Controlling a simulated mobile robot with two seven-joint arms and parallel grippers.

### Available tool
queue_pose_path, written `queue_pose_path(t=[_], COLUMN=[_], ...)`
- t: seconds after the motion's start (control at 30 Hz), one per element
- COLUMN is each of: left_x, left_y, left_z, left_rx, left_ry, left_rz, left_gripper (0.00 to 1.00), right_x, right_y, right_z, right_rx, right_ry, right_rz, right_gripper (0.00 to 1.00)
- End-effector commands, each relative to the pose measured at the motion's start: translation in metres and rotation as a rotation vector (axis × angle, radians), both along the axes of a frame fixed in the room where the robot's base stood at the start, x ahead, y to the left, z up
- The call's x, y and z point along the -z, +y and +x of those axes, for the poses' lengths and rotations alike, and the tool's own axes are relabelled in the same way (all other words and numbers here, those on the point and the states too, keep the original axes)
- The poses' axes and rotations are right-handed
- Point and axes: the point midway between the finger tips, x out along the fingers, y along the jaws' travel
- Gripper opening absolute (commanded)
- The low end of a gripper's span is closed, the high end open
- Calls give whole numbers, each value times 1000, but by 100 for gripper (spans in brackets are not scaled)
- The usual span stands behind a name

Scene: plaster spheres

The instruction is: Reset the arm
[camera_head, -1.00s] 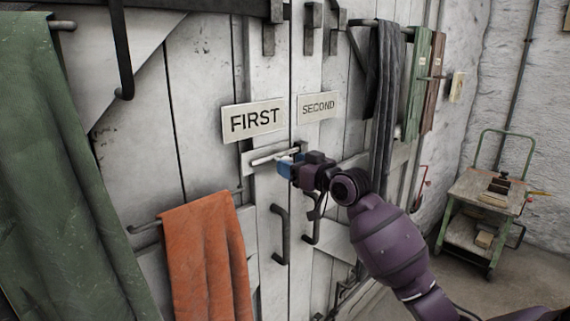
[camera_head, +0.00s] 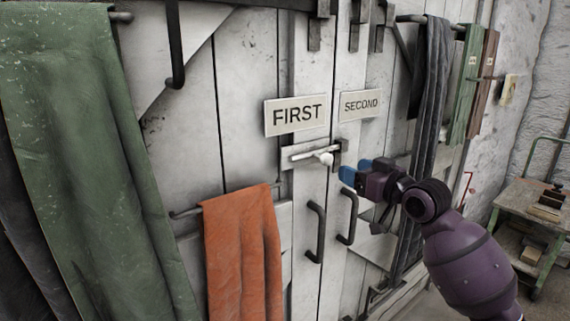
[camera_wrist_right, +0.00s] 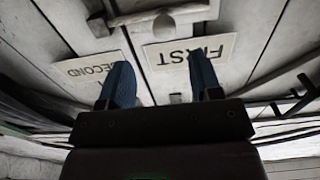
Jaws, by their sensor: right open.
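My right gripper (camera_head: 354,171) has blue fingers and stands in front of the white wooden doors, right of the sliding bolt. It is open, with nothing seen between its fingers. In the right wrist view, its two blue fingers (camera_wrist_right: 160,78) are spread apart below the door signs, which appear upside down. The bolt (camera_head: 308,153) with its pale knob (camera_head: 326,158) sits across the door seam under the signs. The gripper appears apart from the knob. My left gripper is not in view.
Signs reading FIRST (camera_head: 297,115) and SECOND (camera_head: 361,103) hang on the doors. Dark pull handles (camera_head: 315,232) are below the bolt. An orange cloth (camera_head: 243,255) and a green cloth (camera_head: 85,150) hang at left. A grey cloth (camera_head: 432,95) hangs near my right arm. A cart (camera_head: 528,205) stands at right.

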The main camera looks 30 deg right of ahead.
Motion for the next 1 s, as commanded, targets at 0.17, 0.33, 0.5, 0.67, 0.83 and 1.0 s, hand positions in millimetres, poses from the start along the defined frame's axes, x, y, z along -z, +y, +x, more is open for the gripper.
queue_pose_path(t=[0.17,0.33,0.5,0.67,0.83,1.0], left_x=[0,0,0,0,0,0], left_y=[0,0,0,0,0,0], left_z=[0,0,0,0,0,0], left_rx=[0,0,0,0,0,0], left_ry=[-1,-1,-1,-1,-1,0], left_rz=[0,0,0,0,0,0], left_gripper=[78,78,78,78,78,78], right_x=[-1,-6,42,122,214,299], right_y=[0,-9,2,21,51,89], right_z=[0,4,12,1,-30,-79], right_rx=[0,59,121,149,152,139], right_ry=[-6,-68,-74,-4,102,224], right_rz=[1,-59,-143,-198,-236,-247], right_gripper=[58,58,58,58,58,58])
